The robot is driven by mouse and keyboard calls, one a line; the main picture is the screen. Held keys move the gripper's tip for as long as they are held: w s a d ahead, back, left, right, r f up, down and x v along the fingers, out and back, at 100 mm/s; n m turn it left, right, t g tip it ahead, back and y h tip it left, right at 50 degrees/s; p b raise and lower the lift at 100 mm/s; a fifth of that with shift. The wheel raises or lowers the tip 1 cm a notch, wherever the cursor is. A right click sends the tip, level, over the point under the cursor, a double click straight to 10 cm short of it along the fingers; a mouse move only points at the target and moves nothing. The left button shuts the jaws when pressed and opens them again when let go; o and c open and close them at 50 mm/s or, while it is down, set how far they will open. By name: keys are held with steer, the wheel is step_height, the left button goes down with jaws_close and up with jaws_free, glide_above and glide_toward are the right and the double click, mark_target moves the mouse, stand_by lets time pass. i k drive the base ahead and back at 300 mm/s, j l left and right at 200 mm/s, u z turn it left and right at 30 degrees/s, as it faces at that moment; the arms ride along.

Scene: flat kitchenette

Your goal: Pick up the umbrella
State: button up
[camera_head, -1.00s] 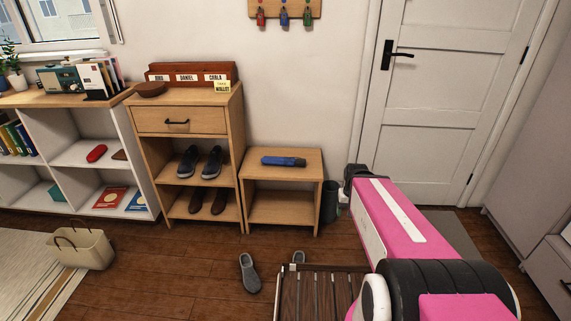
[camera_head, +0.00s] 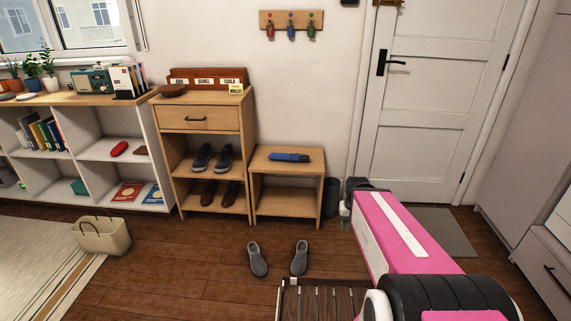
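A folded blue umbrella (camera_head: 289,157) with a dark end lies flat on top of a low wooden side table (camera_head: 262,155), against the wall beside the shoe cabinet. My pink arm reaches in from the lower right and ends to the right of the table, apart from the umbrella in the picture. Only a dark part of the arm's far end shows, and the gripper fingers cannot be made out.
Grey slippers (camera_head: 257,260) lie on the floor before the table. A dark bin (camera_head: 331,197) stands right of it. The shoe cabinet (camera_head: 205,118) is on its left. A basket (camera_head: 101,236) sits further left. A slatted wooden piece (camera_head: 318,300) is at the bottom.

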mark_target(290, 157)
steer(key=k+u, duration=0.1)
steer(key=u, duration=1.35)
steer(key=i+l+u, duration=0.1)
steer(key=l+u, duration=0.3)
steer(key=l, duration=0.55)
steer(key=l+u, duration=0.4)
steer(key=l, duration=0.5)
steer(key=k+l, duration=0.1)
steer(key=l, duration=1.35)
steer(key=k+l, duration=0.15)
steer(key=l, duration=1.3)
steer(key=k+z, duration=0.05)
